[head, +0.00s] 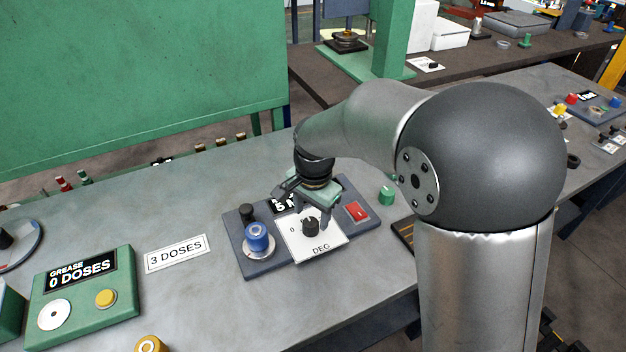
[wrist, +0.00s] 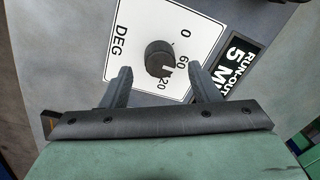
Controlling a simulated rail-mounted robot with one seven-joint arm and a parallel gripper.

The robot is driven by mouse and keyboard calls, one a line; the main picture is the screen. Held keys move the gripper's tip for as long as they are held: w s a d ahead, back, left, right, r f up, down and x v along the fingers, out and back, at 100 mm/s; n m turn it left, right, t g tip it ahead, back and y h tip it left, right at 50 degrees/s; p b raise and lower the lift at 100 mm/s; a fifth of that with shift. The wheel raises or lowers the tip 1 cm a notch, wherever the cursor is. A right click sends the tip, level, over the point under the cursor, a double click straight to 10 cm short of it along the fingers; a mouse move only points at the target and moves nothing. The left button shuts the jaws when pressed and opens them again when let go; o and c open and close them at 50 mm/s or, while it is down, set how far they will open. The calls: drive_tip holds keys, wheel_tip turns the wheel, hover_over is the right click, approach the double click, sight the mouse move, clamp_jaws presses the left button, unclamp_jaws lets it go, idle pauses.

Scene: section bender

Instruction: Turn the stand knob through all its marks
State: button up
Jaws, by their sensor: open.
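The stand knob (head: 310,227) is small, round and black. It stands on a white plate (head: 325,245) marked DEG, on a dark grey panel (head: 246,262). In the wrist view the knob (wrist: 159,58) has a light pointer line on its lower right side, and the marks 0, 60 and a partly hidden one ending in 20 are printed beside it. My gripper (head: 308,208) is open above the plate. In the wrist view its two fingers (wrist: 160,86) lie on either side below the knob, with a gap to it. They hold nothing.
The panel also carries a blue knob (head: 257,238), a black knob (head: 246,212), a red switch (head: 357,211) and a partly hidden display (head: 284,204). A "3 DOSES" card (head: 176,253) and a green grease box (head: 82,296) lie left. The bench between is clear.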

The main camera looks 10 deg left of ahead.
sight(314, 224)
wheel_tip(314, 224, up, 15)
drive_tip(key=shift+s+d, duration=0.15)
drive_tip(key=shift+d, duration=0.2)
drive_tip(key=shift+r, duration=0.1)
